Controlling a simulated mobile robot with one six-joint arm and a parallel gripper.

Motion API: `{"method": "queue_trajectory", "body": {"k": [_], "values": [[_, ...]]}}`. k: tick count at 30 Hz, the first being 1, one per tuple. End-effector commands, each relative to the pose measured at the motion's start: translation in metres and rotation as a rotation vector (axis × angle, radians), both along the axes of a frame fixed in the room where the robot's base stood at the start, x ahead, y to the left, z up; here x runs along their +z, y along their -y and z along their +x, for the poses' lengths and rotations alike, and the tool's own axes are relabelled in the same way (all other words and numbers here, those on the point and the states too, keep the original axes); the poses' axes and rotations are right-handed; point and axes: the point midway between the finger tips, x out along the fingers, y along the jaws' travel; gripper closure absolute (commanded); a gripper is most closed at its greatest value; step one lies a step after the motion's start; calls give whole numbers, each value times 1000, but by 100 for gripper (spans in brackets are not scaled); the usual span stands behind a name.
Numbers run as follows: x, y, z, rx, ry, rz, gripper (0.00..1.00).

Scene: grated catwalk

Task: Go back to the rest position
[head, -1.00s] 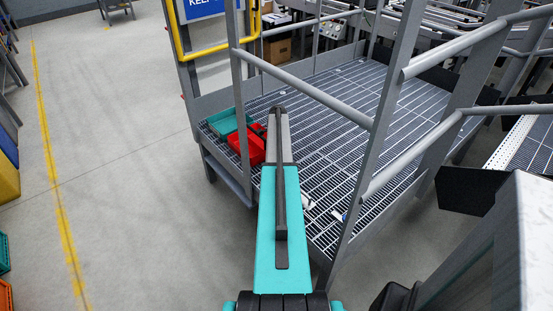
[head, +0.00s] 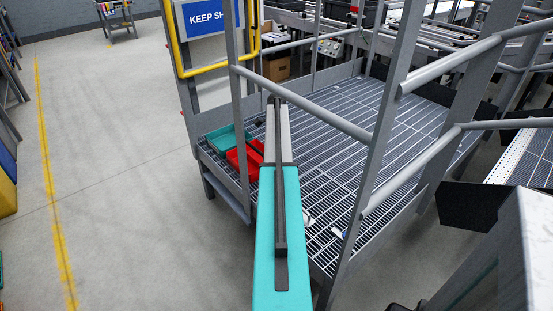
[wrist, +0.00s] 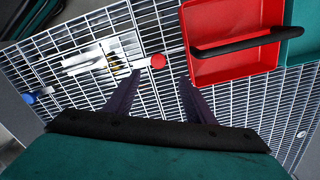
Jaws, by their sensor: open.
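My gripper (wrist: 159,76) is open in the wrist view, its two dark fingers apart with nothing held between them. It points down over the grated platform (wrist: 60,100). Beyond the fingertips a white item with a red end (wrist: 158,61) lies on the grating. In the head view my teal arm reaches forward over the platform (head: 360,110), and the gripper itself cannot be made out there.
A red bin (wrist: 225,68) with a black bar across it and a teal bin (wrist: 300,45) sit side by side. White pieces (wrist: 95,60) and a blue-ended item (wrist: 38,95) lie on the grating. Grey railings (head: 300,102) flank my arm; open floor (head: 120,150) lies left.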

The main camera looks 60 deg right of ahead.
Motion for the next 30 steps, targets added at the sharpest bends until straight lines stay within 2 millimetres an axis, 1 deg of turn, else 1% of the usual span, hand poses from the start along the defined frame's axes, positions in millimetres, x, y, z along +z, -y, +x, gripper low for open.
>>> {"method": "queue_trajectory", "body": {"k": [5,20,23,26,29,30], "values": [[6,0,0,0,0,0,50],[5,-1,1,4,0,0,50],[1,-7,2,30,-1,-2,50],[-7,-18,3,87,-2,-9,50],[-19,-36,7,180,-3,-19,50],[-25,-45,9,227,-5,-25,50]]}}
